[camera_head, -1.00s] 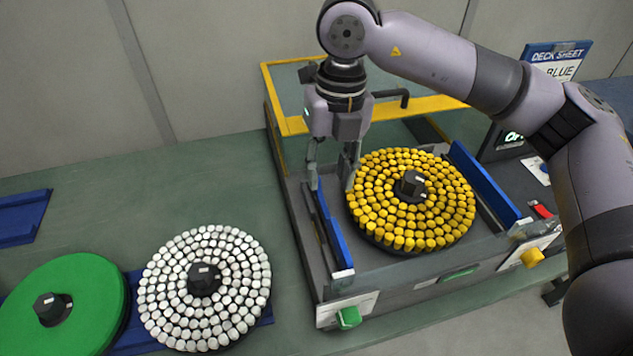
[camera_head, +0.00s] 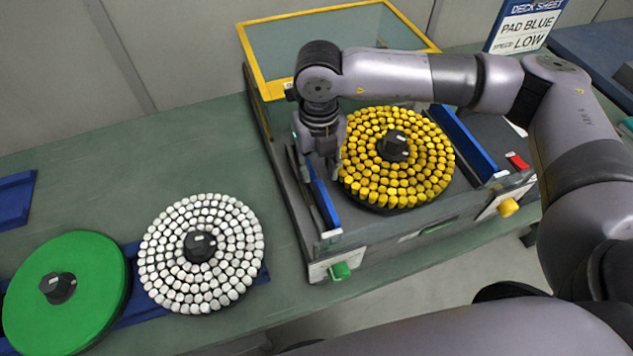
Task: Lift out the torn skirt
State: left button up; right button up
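Two long blue strips flank the yellow-studded disc in the grey machine: a left strip (camera_head: 324,203) and a right strip (camera_head: 464,141). A thin dark strip (camera_head: 301,188) runs along the outer side of the left one. Which of these is the torn skirt I cannot tell; no tear shows at this size. My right gripper (camera_head: 323,172) points down at the far end of the left blue strip, close to the disc's left edge. Its fingertips partly merge with the strip and dark machine, so its opening and any contact are unclear. My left gripper is not in view.
The yellow-studded disc (camera_head: 425,161) fills the machine's middle. A yellow-framed clear lid (camera_head: 262,62) stands raised behind. A white-studded disc (camera_head: 169,243) and a green disc (camera_head: 92,264) lie on the left of the bench. The bench behind them (camera_head: 120,165) is clear.

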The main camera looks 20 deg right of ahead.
aim_at(317, 176)
notch_tip(317, 176, down, 4)
jog(key=shift+a+f+p, duration=0.1)
jog(key=shift+f+p, duration=0.1)
jog(key=shift+p, duration=1)
jog(key=shift+f, duration=0.35)
jog(key=shift+c, duration=0.3)
grip_shut()
jog(key=shift+r, duration=0.1)
